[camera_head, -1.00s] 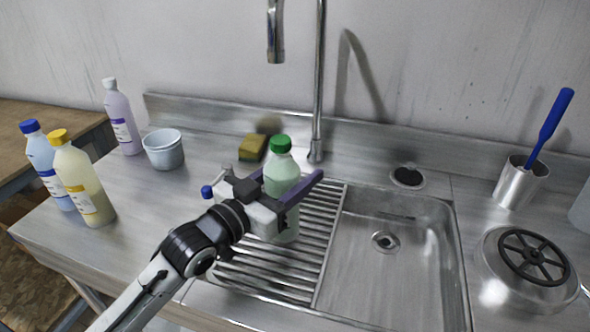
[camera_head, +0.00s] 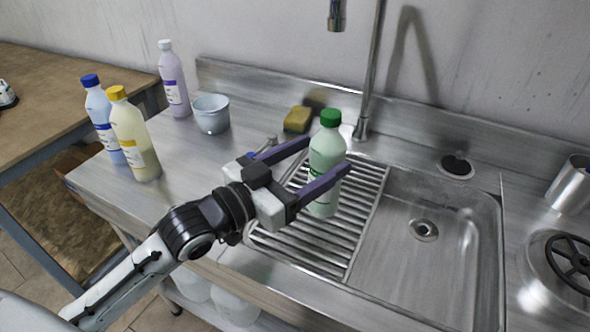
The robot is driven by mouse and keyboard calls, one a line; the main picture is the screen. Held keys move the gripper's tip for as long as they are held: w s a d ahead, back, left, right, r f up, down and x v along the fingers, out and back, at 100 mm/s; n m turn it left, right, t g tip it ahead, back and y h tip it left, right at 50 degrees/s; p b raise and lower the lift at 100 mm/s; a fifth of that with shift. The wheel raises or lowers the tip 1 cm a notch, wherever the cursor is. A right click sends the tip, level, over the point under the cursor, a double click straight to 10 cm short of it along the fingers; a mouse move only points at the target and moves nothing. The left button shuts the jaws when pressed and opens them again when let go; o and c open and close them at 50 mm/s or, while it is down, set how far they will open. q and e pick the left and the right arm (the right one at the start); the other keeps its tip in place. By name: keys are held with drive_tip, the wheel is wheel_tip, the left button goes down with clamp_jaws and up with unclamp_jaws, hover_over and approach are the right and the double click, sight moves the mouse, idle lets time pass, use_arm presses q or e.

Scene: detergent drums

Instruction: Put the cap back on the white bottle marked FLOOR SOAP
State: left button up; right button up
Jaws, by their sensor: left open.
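I cannot make out a white bottle marked FLOOR SOAP in the head view. A pale green bottle (camera_head: 325,160) with a green cap (camera_head: 330,117) stands upright on the ribbed drainboard (camera_head: 357,220). My left gripper (camera_head: 328,156) is open, its purple fingers reaching towards this bottle. The near finger crosses in front of the bottle; the far finger ends at its left side. I cannot tell whether they touch it. A small blue thing (camera_head: 250,155) lies on the counter behind the gripper, partly hidden; I cannot tell if it is a cap. My right gripper is not in view.
Blue-capped (camera_head: 103,122), yellow-capped (camera_head: 135,140) and white-capped purple (camera_head: 173,82) bottles stand at the counter's left with a small bucket (camera_head: 211,114). A sponge (camera_head: 297,120) and tap (camera_head: 370,80) are behind. The sink (camera_head: 435,265) is empty. White containers (camera_head: 235,307) are below.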

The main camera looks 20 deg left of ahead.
use_arm(q)
drive_tip(key=v, duration=0.4)
drive_tip(key=shift+f, duration=0.1)
drive_tip(key=shift+s+a, duration=0.25)
drive_tip(key=shift+s, duration=0.3)
